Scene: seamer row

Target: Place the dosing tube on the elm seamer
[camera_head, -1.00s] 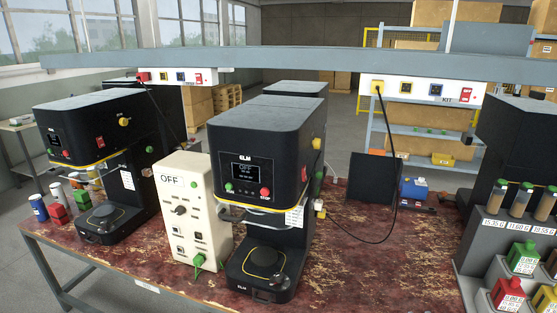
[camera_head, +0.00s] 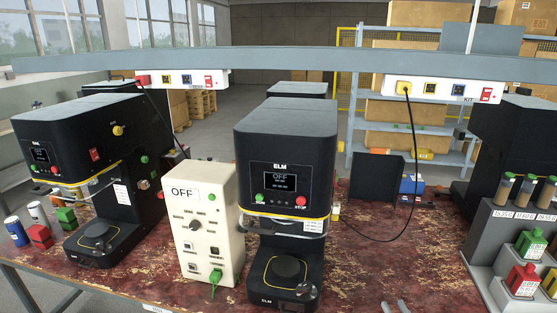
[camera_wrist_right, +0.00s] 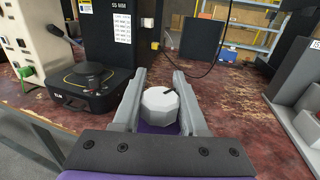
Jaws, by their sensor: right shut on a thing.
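The elm seamer (camera_head: 285,160) stands in the middle of the bench, a black machine with ELM lettering and a screen reading OFF. My left gripper is not in view.
A cream control box (camera_head: 205,225) reading OFF stands left of the elm seamer, with another black seamer (camera_head: 75,140) beyond it. A grey rack (camera_head: 485,245) with tubes and coloured containers stands at right. A black cable (camera_head: 414,150) hangs behind. The bench's right middle is fairly clear.

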